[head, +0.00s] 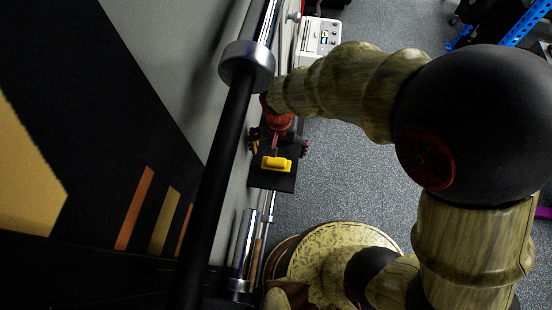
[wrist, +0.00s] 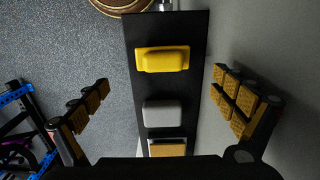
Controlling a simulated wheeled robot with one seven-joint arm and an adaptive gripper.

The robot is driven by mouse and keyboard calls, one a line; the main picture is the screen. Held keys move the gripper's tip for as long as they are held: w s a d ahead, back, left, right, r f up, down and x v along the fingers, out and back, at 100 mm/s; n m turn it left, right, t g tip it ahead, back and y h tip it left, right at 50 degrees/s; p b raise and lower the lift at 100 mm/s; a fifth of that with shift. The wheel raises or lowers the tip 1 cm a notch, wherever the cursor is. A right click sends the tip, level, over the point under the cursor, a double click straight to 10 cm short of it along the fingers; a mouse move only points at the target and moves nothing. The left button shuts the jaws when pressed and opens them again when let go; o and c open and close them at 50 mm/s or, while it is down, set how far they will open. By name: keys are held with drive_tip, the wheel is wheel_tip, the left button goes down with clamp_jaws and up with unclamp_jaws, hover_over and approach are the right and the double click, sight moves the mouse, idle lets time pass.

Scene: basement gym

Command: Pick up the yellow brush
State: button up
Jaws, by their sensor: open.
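The yellow brush (head: 276,163) lies on a narrow black shelf (head: 283,183) in the head view. In the wrist view the brush (wrist: 162,59) lies across the upper part of the shelf (wrist: 140,90). My gripper (wrist: 161,82) is open and empty, its two padded fingers on either side of the shelf. The brush is ahead of the fingertips in that view and is not between the pads. In the head view my gripper (head: 279,147) is over the shelf close to the brush, partly hidden by my wrist.
A grey block (wrist: 163,113) and a tan block with a pale top edge (wrist: 167,148) lie on the same shelf, nearer my gripper's base. A black barbell (head: 225,150) with a silver collar runs beside the shelf. A pale wall (wrist: 270,50) is close on the right in the wrist view.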

sight(277, 162)
drive_tip(key=f, duration=0.8)
drive_tip(key=shift+s+a+b, duration=0.15)
drive_tip(key=shift+a+b, duration=0.1)
drive_tip(key=shift+b, duration=0.1)
drive_tip(key=shift+c, duration=1.4)
drive_tip(key=c, duration=0.6)
drive_tip(key=shift+s+d, duration=0.1)
drive_tip(key=shift+s, duration=0.05)
drive_tip(key=c, duration=0.5)
drive_tip(key=shift+c, duration=0.6)
